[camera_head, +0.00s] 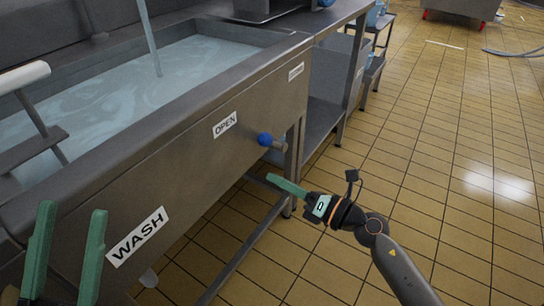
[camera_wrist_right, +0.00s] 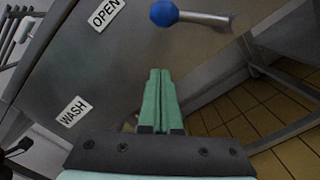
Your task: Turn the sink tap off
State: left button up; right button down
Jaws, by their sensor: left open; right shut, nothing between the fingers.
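The sink (camera_head: 170,150) is a long steel basin full of pale water, with a thin pale stream (camera_head: 150,40) coming down into it from above the picture. On its front panel, a lever with a blue ball end (camera_head: 265,140) sticks out just right of the "OPEN" label (camera_head: 225,124). In the right wrist view the blue ball (camera_wrist_right: 164,13) is at the top. My right gripper (camera_head: 270,178) is shut and empty, below the blue ball and apart from it. Its green fingers (camera_wrist_right: 160,71) lie together. My left gripper (camera_head: 73,209) is open and empty at lower left, near the "WASH" label (camera_head: 137,237).
A white-handled metal piece (camera_head: 25,76) stands at the sink's left side. A steel table leg (camera_head: 294,165) and lower shelf (camera_head: 320,122) are beyond the lever. The tiled floor (camera_head: 430,140) at right is mostly clear.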

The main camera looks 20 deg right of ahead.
aim_at(271, 142)
pick_arm(q)
jog(key=shift+f, duration=0.15)
pick_arm(e)
jog(key=shift+w+r, duration=0.5)
jog(key=shift+w, duration=0.3)
jog(key=shift+w+r, duration=0.45)
jog(key=shift+w, duration=0.4)
jog(key=shift+w+r, duration=0.5)
jog(key=shift+w, duration=0.3)
